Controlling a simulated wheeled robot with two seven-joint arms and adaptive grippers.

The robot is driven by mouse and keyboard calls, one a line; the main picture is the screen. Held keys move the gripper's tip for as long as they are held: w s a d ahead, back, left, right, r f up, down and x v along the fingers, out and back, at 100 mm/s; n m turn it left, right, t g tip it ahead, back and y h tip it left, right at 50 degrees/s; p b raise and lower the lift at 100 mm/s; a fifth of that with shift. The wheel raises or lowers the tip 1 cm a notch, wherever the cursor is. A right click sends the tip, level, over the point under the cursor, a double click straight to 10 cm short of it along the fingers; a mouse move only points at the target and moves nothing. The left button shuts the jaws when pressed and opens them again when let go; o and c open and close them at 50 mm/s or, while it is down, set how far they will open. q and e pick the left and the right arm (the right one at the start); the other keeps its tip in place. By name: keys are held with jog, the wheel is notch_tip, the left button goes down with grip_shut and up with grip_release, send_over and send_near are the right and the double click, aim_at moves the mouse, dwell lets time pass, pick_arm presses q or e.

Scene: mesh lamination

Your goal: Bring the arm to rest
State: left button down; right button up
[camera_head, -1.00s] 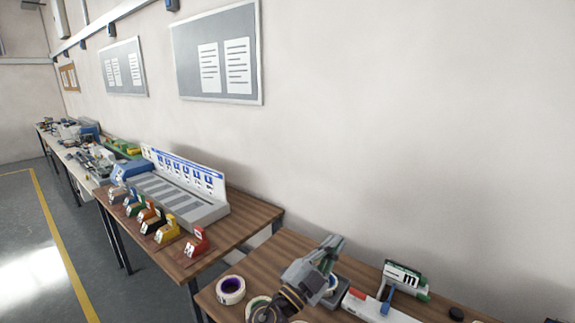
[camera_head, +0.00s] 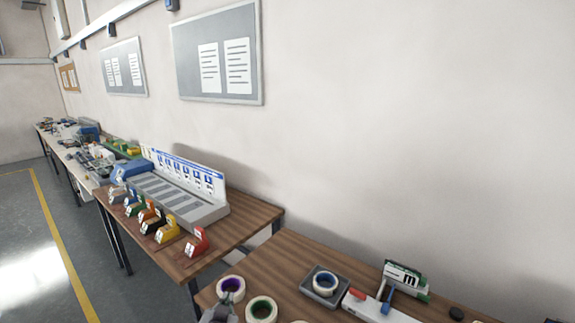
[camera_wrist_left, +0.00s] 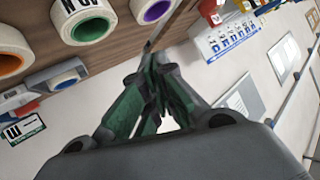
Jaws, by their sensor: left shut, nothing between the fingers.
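My left gripper (camera_head: 217,314) shows only in part at the bottom edge of the head view, just below the purple-cored tape roll (camera_head: 231,289). In the left wrist view its green and grey fingers (camera_wrist_left: 155,75) are closed together with nothing between them. The gripper appears apart from the things on the table. Most of the left arm is out of the head view. My right gripper is not in view.
The near wooden table (camera_head: 290,257) holds a green-cored tape roll (camera_head: 262,309), a blue-cored roll on a grey holder (camera_head: 323,283) and a white-green box (camera_head: 403,276). A second table carries coloured dispensers and a slotted rack (camera_head: 175,200). Air above is free.

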pick_arm(q)
jog(key=s+a+f+g, duration=0.2)
jog(key=s+f+g, duration=0.15)
jog(key=s, duration=0.35)
jog(key=s+a+f+g+h, duration=0.1)
jog(key=s+a+f+g, duration=0.2)
jog(key=s, duration=0.4)
jog(key=s+a+f+g, duration=0.1)
jog(key=s+f+g, duration=0.2)
jog(key=s+f, duration=0.3)
jog(key=s+f+g, duration=0.1)
jog(key=s+f, duration=0.1)
jog(key=f, duration=1.4)
jog(key=s+f+g, duration=0.1)
jog(key=s+f, duration=0.1)
jog(key=f, duration=1.4)
jog(key=s+a+f, duration=0.2)
jog(key=s+f, duration=0.8)
jog(key=s, duration=0.1)
jog(key=s+a+f, duration=0.1)
jog(key=s+f, duration=0.8)
jog(key=s, duration=0.1)
jog(key=shift+s+a+f+g, duration=0.35)
jog(key=shift+s+a+f, duration=0.05)
